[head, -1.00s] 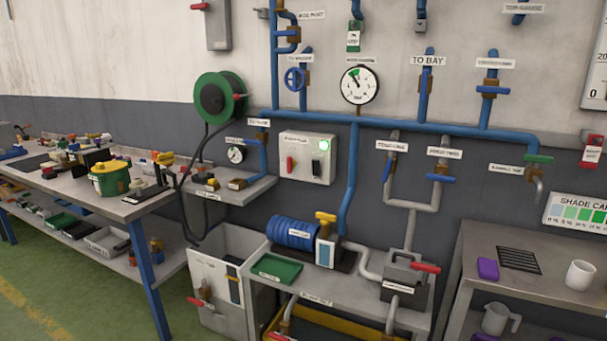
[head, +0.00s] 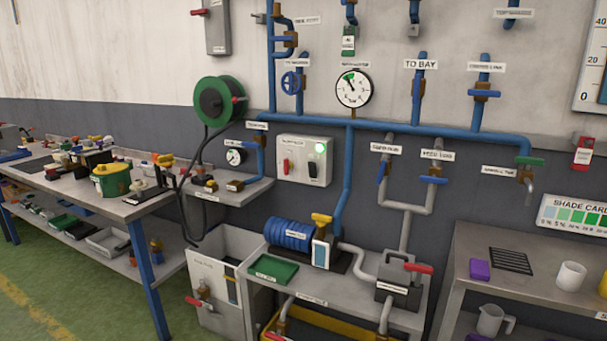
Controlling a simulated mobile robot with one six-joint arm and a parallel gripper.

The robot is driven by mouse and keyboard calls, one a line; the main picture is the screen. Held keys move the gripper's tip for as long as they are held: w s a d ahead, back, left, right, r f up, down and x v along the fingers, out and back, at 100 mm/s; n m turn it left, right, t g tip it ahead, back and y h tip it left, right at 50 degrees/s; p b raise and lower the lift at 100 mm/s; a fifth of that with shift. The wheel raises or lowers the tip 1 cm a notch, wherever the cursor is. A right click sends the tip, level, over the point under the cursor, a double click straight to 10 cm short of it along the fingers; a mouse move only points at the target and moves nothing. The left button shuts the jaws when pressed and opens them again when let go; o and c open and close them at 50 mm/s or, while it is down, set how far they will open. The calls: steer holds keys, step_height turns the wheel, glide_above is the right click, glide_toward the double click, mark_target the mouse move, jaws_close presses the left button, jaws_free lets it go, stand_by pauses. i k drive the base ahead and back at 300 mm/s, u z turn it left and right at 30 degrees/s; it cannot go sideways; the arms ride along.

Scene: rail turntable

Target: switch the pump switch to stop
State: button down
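The label above the handle is too small to read. The blue pump (head: 288,233) sits on the low bench below the box. My gripper is not in view.
A pressure gauge (head: 353,88) and blue pipes are on the wall around the box. A hose reel (head: 220,102) and a small shelf (head: 243,192) are to its left. A cluttered workbench (head: 125,208) stands at left, a grey table (head: 470,240) at right. Green floor (head: 75,285) is free at lower left.

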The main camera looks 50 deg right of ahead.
mark_target(312, 166)
steer(key=z, duration=0.1)
steer(key=i, duration=0.95)
steer(key=u, duration=0.1)
